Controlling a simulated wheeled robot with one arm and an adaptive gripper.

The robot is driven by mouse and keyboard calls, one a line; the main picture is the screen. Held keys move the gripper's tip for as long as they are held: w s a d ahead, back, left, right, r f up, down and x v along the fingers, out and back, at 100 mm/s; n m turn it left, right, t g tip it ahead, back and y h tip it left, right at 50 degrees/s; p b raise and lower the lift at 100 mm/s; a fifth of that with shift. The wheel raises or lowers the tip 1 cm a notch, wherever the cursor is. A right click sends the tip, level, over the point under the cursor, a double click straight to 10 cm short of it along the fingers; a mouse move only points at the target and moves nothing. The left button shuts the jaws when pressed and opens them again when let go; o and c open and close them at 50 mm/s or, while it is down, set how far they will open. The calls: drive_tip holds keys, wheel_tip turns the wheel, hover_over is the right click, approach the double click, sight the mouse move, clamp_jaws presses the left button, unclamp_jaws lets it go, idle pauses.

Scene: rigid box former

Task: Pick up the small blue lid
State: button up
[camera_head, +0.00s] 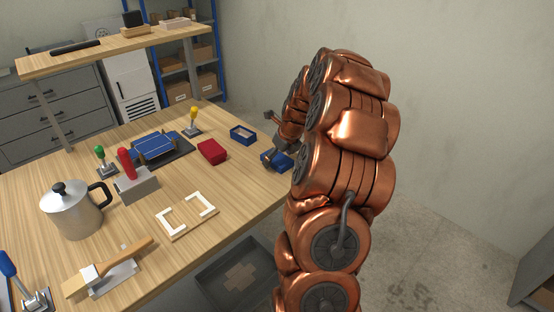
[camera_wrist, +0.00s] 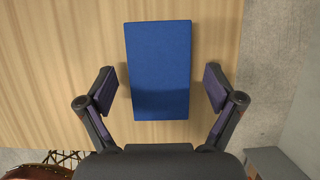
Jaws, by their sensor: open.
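The small blue lid (camera_wrist: 158,55) is a plain blue rectangle on the wooden table near its edge. In the head view the lid (camera_head: 284,163) is partly hidden by my gripper (camera_head: 275,138). In the wrist view my open gripper (camera_wrist: 161,86) has one finger on each side of the lid's near half. Wood shows between each finger and the lid, so I see no contact. The height of the fingers above the table is hard to tell.
An open blue box (camera_head: 243,135) and a red box (camera_head: 212,151) stand left of the lid. A blue former on a dark plate (camera_head: 158,148), toggle clamps, a metal pot (camera_head: 72,212), a white-cornered frame (camera_head: 187,216) and a brush (camera_head: 108,267) occupy the table. A grey bin (camera_head: 240,278) is below.

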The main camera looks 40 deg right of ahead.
drive_tip(key=shift+f, duration=0.2)
idle(0.3)
drive_tip(key=c, duration=1.1)
drive_tip(key=shift+o, duration=0.2)
